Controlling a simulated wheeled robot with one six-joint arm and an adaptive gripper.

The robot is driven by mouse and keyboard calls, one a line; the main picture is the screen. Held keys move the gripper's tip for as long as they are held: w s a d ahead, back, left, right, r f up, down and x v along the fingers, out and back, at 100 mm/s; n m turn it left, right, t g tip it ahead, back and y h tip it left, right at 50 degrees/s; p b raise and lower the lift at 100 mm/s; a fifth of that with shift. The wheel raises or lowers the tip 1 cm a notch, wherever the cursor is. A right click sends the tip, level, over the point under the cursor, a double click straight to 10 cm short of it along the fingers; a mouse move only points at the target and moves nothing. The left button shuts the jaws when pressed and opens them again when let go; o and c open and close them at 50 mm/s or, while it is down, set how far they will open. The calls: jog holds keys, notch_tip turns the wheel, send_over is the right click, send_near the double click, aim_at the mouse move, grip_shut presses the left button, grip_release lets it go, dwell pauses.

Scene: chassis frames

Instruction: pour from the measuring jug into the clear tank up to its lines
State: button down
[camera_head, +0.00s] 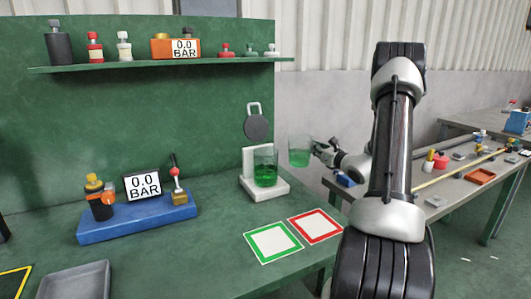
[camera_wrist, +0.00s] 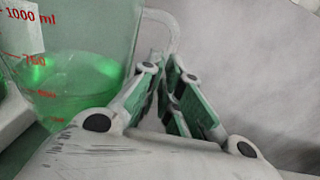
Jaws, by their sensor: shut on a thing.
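The measuring jug (camera_head: 299,152) is clear with green liquid in its lower part and looks about upright in the head view. My gripper (camera_head: 318,149) is shut on its handle and holds it in the air, to the right of the clear tank. In the wrist view the jug (camera_wrist: 85,75) fills the left side, with red marks including 1000 ml. My gripper's fingers (camera_wrist: 170,80) close around its pale handle (camera_wrist: 165,22). The clear tank (camera_head: 265,167) stands on a white stand (camera_head: 277,190) and holds green liquid. Its lines are too small to read.
A green-framed card (camera_head: 272,243) and a red-framed card (camera_head: 316,226) lie on the green bench in front of the stand. A blue block (camera_head: 137,217) with a gauge and fittings stands left. A shelf (camera_head: 150,65) runs above. A cluttered side table (camera_head: 440,183) is at right.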

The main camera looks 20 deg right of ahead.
jog(key=a+r+n, duration=0.6)
jog(key=r+n, duration=0.3)
jog(key=r, duration=0.3)
jog(key=shift+s+a+r, duration=0.15)
jog(key=shift+s+r, duration=0.2)
jog(key=shift+a+r+n, duration=0.2)
jog(key=shift+a+n, duration=0.15)
jog(key=shift+n, duration=0.35)
jog(key=shift+r+p, duration=0.1)
jog(key=shift+p, duration=0.2)
jog(key=shift+a+r+n, duration=0.25)
jog(key=shift+n, duration=0.05)
jog(key=shift+s+a+r+n+p, duration=0.1)
jog(key=shift+a+r+n+p, duration=0.45)
jog(key=shift+r+n+p, duration=0.2)
dwell(2.1)
jog(key=d+f+m, duration=0.4)
jog(key=f+m, duration=0.2)
jog(key=shift+w+d+f, duration=0.2)
jog(key=shift+d+f, duration=0.05)
jog(key=shift+f, duration=0.1)
